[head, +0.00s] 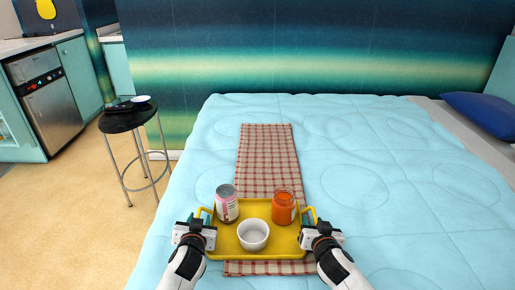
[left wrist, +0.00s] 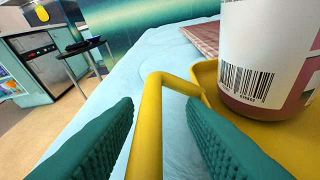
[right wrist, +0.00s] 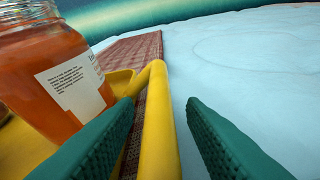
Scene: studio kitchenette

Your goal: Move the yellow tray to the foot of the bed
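The yellow tray (head: 226,245) is on the bed, over a red checked runner (head: 267,155), and looks level. It carries a pink-and-white can (head: 227,204), an orange jar (head: 284,207) and a white bowl (head: 253,235). My left gripper (head: 198,219) is around the tray's left handle (left wrist: 148,120), its green fingers apart with gaps on both sides. My right gripper (head: 314,220) is around the right handle (right wrist: 158,120). Its fingers are apart, one close to the handle, with a clear gap to the other. The tray's underside is hidden.
The light blue quilt (head: 375,150) is clear around the runner. A blue pillow (head: 482,113) lies at the far right. A black stool (head: 128,120) with a white dish (head: 141,99) stands left of the bed. Kitchen cabinets (head: 80,75) are further left.

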